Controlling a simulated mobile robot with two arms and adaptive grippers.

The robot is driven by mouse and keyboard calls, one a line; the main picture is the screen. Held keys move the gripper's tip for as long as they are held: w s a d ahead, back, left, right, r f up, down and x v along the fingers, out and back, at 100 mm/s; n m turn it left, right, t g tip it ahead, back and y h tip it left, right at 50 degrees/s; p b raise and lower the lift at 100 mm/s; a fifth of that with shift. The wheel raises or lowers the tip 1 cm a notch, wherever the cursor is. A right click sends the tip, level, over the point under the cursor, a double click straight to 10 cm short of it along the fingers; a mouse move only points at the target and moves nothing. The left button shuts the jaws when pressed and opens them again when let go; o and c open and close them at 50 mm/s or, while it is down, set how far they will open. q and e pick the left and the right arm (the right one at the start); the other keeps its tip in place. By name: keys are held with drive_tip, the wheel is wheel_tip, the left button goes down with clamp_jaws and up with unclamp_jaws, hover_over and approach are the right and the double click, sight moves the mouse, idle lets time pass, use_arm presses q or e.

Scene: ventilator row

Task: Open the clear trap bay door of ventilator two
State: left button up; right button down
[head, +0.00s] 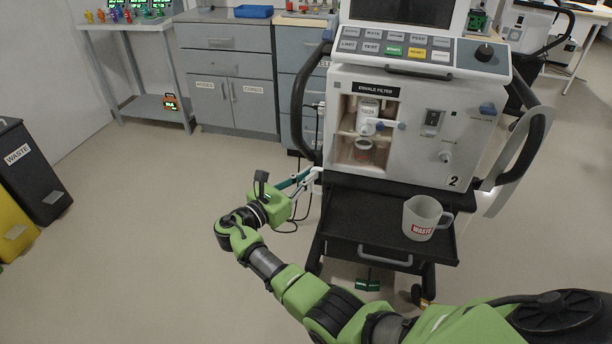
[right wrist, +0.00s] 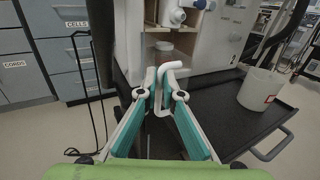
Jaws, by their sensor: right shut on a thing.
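Ventilator two (head: 415,135) stands at right of centre, marked with a 2. Its trap bay (head: 349,110), below the EXHALE FILTER label, shows a white filter piece (head: 368,108) and a small clear jar (head: 363,150). My right gripper (head: 312,174) is left of and below the bay. In the right wrist view it (right wrist: 163,84) is shut on a white bent handle (right wrist: 161,100). The clear door's panel and edges are too faint to make out, so I cannot tell how far it stands open. My left gripper is not in view.
A black shelf (head: 350,217) under the bay holds a WASTE jug (head: 424,220) at its right. A black side rail (head: 300,95) stands close by my gripper. Grey cabinets (head: 225,85) are behind. Waste bins (head: 28,175) are at far left, with clear floor between.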

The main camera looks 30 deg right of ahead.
drive_tip(key=shift+w+d+r, duration=0.15)
drive_tip(key=shift+d+r, duration=0.05)
drive_tip(key=shift+r, duration=0.1)
drive_tip(key=c, duration=2.2)
unclamp_jaws()
drive_tip(key=shift+d+f, duration=0.1)
drive_tip(key=shift+f, duration=0.15)
drive_tip(key=v, duration=0.7)
drive_tip(key=shift+a, duration=0.25)
